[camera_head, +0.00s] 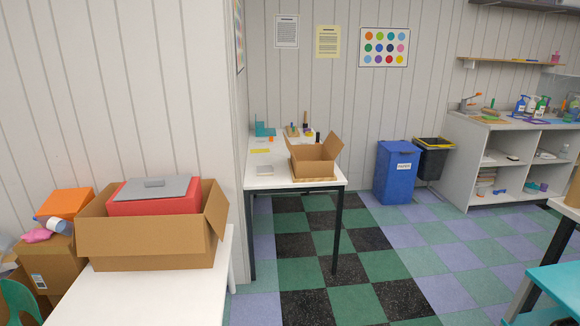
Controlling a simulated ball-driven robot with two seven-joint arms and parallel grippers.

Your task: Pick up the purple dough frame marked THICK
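A small flat purple item (524,119) lies on top of the grey shelf unit at the far right, among bottles and other small things. It may be a purple dough frame, but it is too small to tell. I cannot read the word THICK anywhere. Neither of my grippers is in view.
The grey shelf unit (455,160) stands against the right wall. A blue bin (394,172) and a black bin (432,160) stand left of it. A white table (293,181) holds an open cardboard box (314,166). Checkered floor (400,264) lies clear between the tables.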

